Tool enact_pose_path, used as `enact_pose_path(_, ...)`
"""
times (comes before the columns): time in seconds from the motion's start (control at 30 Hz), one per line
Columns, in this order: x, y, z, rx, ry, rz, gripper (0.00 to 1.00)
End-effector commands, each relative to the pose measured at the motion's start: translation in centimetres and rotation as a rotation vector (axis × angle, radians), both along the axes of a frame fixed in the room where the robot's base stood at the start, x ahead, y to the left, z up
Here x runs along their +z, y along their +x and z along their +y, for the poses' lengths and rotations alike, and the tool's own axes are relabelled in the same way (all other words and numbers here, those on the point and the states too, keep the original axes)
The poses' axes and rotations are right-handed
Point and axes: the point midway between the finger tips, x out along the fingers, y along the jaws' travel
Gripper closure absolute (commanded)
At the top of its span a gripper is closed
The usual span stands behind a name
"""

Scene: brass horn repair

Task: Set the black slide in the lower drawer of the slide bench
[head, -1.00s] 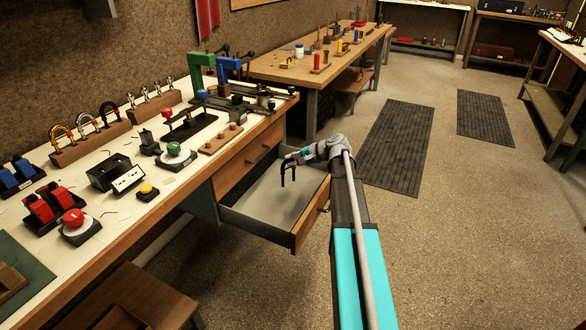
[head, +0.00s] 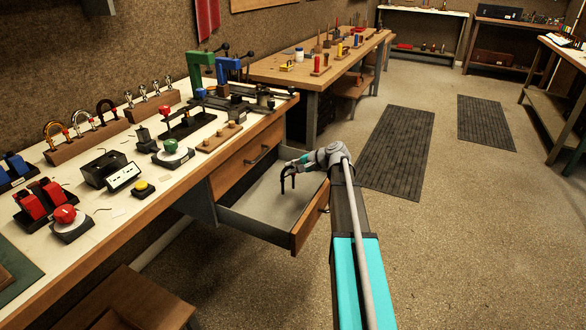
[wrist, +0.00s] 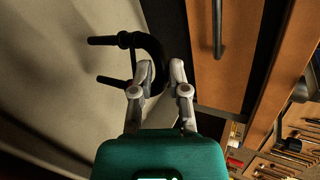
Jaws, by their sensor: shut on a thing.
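The black slide (wrist: 150,52), a dark U-shaped tube with two straight ends, is held between the fingers of my gripper (wrist: 158,85) in the wrist view. In the head view the black slide (head: 283,182) hangs down below my gripper (head: 290,166). The lower drawer (head: 268,205) of the slide bench (head: 185,165) is pulled out, with a pale, bare floor. My gripper and the slide are over the inside of this drawer. I cannot tell whether the slide touches the drawer floor.
The upper drawer (head: 255,152) is shut above the open one. The bench top holds a wooden rack (head: 90,142) of slides, a yellow button (head: 143,188) and several tools. A wooden stool (head: 130,295) stands at the front left.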

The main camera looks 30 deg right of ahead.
Motion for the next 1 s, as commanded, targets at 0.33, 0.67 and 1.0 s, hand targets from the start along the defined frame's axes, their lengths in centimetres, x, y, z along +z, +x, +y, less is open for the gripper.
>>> enact_pose_path(0.33, -0.8, 0.0, 0.0, 0.0, 0.0, 0.0, 1.0)
enact_pose_path(0.67, -1.2, 0.0, 0.0, 0.0, 0.0, 0.0, 1.0)
enact_pose_path(1.0, -1.2, 0.0, 0.1, 0.001, 0.001, 0.0, 0.45)
